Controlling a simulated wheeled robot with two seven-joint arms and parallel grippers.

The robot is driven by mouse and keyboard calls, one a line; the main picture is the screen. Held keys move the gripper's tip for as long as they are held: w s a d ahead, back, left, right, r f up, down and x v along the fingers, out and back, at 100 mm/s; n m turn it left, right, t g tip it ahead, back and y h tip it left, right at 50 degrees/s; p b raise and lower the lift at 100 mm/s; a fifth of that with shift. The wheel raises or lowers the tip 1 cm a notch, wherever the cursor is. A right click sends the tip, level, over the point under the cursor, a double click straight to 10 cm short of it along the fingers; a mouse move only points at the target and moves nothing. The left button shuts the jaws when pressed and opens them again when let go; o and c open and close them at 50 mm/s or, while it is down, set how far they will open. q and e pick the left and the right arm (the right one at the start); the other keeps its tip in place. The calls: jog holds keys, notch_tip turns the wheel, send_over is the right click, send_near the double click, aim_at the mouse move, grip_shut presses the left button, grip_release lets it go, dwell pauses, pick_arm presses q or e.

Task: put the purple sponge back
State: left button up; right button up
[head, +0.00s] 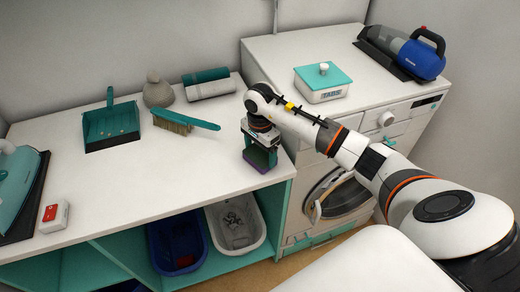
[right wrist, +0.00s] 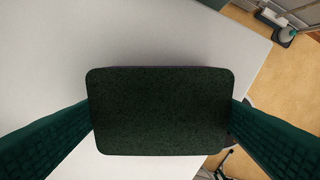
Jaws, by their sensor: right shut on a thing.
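The purple sponge (head: 257,168) shows as a thin purple strip below my right gripper (head: 260,155), which is shut on it near the worktop's front right corner. In the right wrist view the sponge (right wrist: 160,110) shows its dark green scouring side, with a thin purple edge along the top. The two teal fingers of the gripper (right wrist: 160,128) press on its left and right ends. I cannot tell whether the sponge touches the worktop (head: 150,180) or hangs just above it. My left gripper is not in view.
A tabs box (head: 322,85) and hand vacuum (head: 410,52) sit on the washing machine (head: 385,135). Blue (head: 178,245) and white (head: 237,225) bins stand below. The worktop's front middle is clear.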

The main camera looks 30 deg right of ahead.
aim_at(259, 154)
jog(key=shift+f, duration=0.2)
jog(key=o, duration=0.7)
jog(key=shift+r, duration=0.1)
jog(key=shift+r, duration=0.5)
notch_tip(259, 154, up, 11)
jog(key=b, duration=0.3)
jog(key=shift+r, duration=0.15)
jog(key=shift+a, duration=0.1)
